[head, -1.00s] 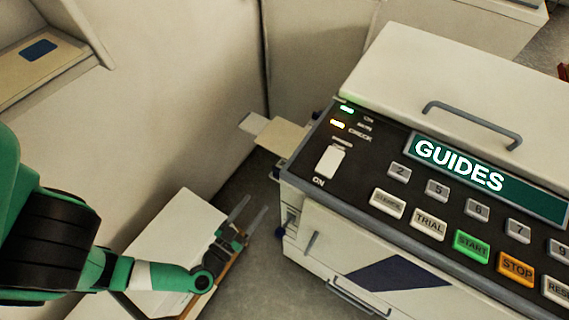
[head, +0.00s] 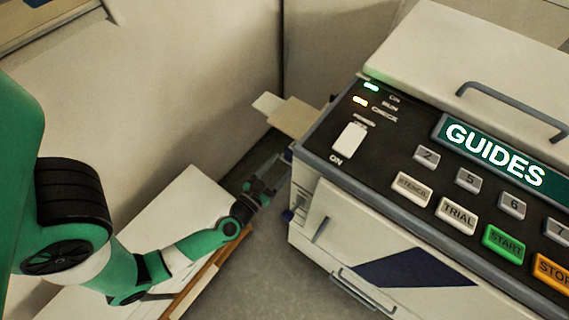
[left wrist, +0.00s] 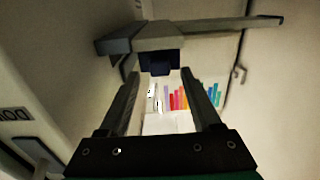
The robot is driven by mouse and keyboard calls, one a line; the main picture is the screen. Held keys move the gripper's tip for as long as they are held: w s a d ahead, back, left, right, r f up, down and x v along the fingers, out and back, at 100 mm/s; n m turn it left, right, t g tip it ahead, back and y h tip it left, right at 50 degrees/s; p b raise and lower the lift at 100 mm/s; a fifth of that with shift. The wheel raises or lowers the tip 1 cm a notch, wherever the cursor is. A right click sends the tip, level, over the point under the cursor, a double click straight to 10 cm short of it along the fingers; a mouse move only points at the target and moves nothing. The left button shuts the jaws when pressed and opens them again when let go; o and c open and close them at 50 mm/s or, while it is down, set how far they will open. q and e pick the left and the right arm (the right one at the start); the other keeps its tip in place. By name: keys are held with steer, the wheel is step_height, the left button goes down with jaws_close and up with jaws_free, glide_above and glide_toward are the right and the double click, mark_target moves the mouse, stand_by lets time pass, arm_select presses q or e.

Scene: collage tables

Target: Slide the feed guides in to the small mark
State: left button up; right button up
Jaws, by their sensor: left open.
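The beige machine (head: 395,240) stands at the right in the head view, and its green display (head: 500,158) reads GUIDES. A feed tray (head: 298,117) with a paler plate (head: 267,103) sticks out from its left side. I cannot make out separate feed guides or the small mark in the head view. My left gripper (head: 268,172) is beside the machine's left side, below the tray in the picture. In the left wrist view its fingers (left wrist: 160,74) are open, with a dark blue block (left wrist: 160,62) under a grey bar (left wrist: 150,40) just beyond the tips. Contact cannot be told.
A white-topped table (head: 165,225) with a wooden edge lies under my left arm. Coloured upright items (left wrist: 178,98) show far off in the left wrist view. Grey floor lies between table and machine.

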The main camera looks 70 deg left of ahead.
arm_select(q)
steer(key=shift+x, duration=0.95)
jaws_close()
stand_by(0.7)
